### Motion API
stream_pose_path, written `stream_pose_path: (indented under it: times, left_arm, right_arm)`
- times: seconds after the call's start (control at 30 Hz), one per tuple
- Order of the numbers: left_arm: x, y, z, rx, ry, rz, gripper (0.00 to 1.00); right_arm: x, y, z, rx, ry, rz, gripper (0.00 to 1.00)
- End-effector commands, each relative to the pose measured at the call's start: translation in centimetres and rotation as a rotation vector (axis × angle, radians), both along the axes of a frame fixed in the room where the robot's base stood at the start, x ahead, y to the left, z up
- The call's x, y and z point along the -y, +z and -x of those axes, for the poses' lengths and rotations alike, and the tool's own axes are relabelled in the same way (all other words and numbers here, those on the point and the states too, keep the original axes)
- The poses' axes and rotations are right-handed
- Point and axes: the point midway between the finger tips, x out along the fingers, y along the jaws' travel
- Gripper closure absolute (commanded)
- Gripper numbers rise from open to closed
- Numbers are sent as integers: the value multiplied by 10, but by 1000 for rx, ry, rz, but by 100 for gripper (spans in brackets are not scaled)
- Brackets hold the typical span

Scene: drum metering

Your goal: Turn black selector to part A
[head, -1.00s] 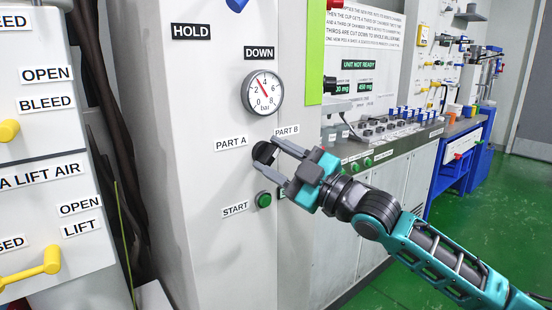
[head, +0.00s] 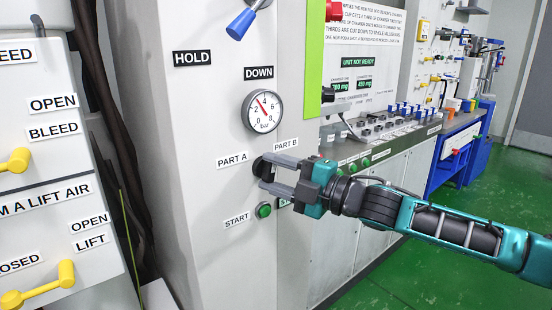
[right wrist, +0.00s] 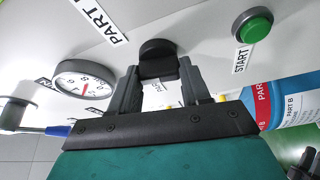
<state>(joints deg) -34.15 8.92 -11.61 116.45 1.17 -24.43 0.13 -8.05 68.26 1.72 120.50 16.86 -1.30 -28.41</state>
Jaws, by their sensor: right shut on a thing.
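The black selector (head: 262,166) is a round knob on the grey panel, between the PART A label (head: 232,160) and the PART B label (head: 286,145). My right gripper (head: 270,172) is shut on it, coming in from the right. In the right wrist view the selector (right wrist: 158,58) sits between the two fingers (right wrist: 157,85). The fingers hide part of the knob, so I cannot tell exactly where it points. My left gripper is not in view.
A green START button (head: 263,210) is just below the selector. A pressure gauge (head: 262,111) and a blue-handled lever (head: 243,20) are above. Yellow-handled valves (head: 40,288) are on the left panel. Green floor is open at the right.

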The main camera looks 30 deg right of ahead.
Motion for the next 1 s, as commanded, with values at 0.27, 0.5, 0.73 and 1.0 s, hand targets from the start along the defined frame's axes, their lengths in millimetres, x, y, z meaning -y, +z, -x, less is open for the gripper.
stream_pose_path:
  times: [0.27,0.5,0.73,1.0]
  left_arm:
    - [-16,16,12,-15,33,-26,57]
    - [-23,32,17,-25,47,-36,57]
    - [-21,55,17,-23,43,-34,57]
    - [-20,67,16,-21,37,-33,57]
  right_arm:
    - [-1,7,1,21,4,266,84]
    - [-1,8,1,40,4,493,84]
    - [-2,7,0,58,4,699,84]
    - [-2,4,0,74,3,876,84]
